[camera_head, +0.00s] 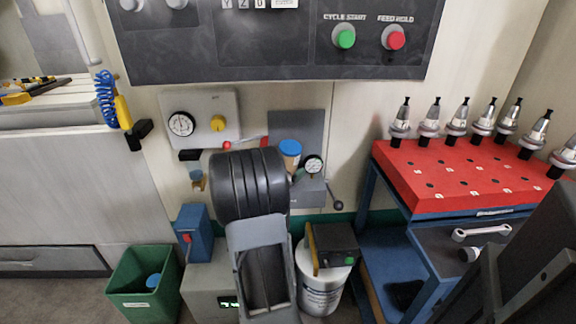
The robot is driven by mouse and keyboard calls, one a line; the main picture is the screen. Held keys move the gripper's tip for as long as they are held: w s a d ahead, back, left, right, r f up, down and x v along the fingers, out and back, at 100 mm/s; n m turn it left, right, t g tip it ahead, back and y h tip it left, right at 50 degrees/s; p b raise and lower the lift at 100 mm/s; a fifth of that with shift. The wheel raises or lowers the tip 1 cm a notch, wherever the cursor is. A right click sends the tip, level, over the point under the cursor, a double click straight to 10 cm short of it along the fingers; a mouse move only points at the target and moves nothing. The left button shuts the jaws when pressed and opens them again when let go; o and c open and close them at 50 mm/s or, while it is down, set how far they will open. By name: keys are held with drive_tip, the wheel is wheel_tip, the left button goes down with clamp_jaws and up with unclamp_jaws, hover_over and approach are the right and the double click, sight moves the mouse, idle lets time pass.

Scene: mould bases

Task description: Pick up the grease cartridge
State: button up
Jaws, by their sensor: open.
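A small upright cylinder (290,157) with a blue top and a tan body stands in front of the machine's grey plate, left of a round gauge. It may be the grease cartridge, but I see no readable label on it. Its lower part is hidden behind a large black ribbed cylinder. A small blue object (153,280) also lies inside the green bin; I cannot tell what it is.
A red-topped cart (455,177) carries several tool holders. A dark structure covers the lower right.

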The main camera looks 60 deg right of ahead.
drive_tip(key=shift+d, duration=0.1)
drive_tip(key=c, duration=1.2)
drive_tip(key=shift+c, duration=0.8)
drive_tip(key=shift+r, duration=0.15)
